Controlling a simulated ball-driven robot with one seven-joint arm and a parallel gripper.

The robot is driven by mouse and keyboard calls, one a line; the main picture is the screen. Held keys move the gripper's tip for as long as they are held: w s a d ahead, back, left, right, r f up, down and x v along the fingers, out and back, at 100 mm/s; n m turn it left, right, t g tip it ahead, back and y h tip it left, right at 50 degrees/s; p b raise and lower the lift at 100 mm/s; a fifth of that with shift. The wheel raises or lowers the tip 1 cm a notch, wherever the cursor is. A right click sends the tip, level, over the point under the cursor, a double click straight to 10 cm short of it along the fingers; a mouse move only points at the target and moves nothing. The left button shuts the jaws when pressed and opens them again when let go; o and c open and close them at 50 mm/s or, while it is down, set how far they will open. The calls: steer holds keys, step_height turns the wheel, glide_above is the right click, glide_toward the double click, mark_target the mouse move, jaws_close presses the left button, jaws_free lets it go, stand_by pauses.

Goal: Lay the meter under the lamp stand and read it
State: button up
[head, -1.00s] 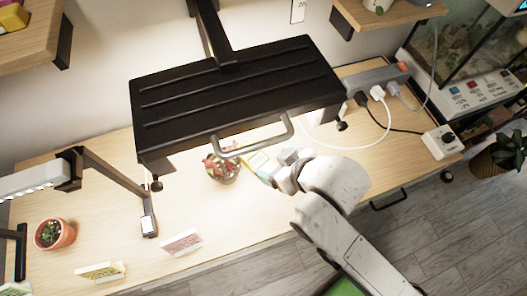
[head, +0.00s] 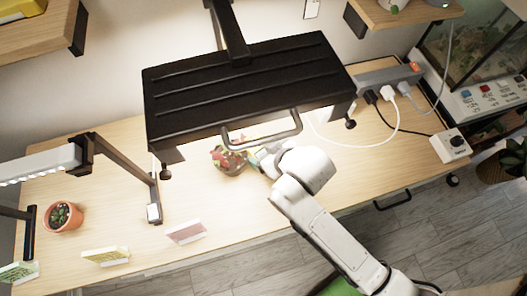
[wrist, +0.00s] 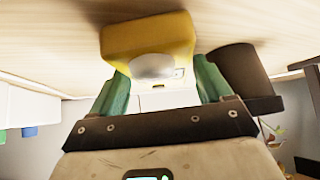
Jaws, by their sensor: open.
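The yellow meter (wrist: 150,40) with a pale dome on its face sits against the wooden surface in the wrist view. My gripper's two green fingers (wrist: 158,90) stand open on either side of its near end. I cannot tell whether they touch it. In the head view my gripper (head: 256,156) is low over the bench, just right of a potted red-leaved plant, and the meter is mostly hidden there. A broad black panel (head: 245,90), apparently the lamp stand's head, hangs over the back of the bench with a grey handle at its front.
The dark plant pot (wrist: 243,72) is close beside the right finger in the wrist view. A terracotta pot (head: 63,218), a white light bar (head: 40,165) and label cards (head: 186,232) are at the left. A power strip (head: 390,77) with cables lies at the right.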

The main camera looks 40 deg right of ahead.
steer(key=c, duration=0.9)
steer(key=shift+c, duration=0.2)
steer(key=shift+r, duration=0.1)
steer(key=shift+r, duration=0.55)
step_height(320, 180, up, 2)
steer(key=shift+r, duration=0.1)
steer(key=v, duration=0.6)
steer(key=shift+s+a+r, duration=0.1)
steer(key=shift+s+r, duration=0.1)
steer(key=shift+s, duration=0.05)
steer(key=s+r+p, duration=0.4)
steer(key=s, duration=0.5)
steer(key=shift+s+r, duration=0.3)
steer(key=shift+r, duration=0.05)
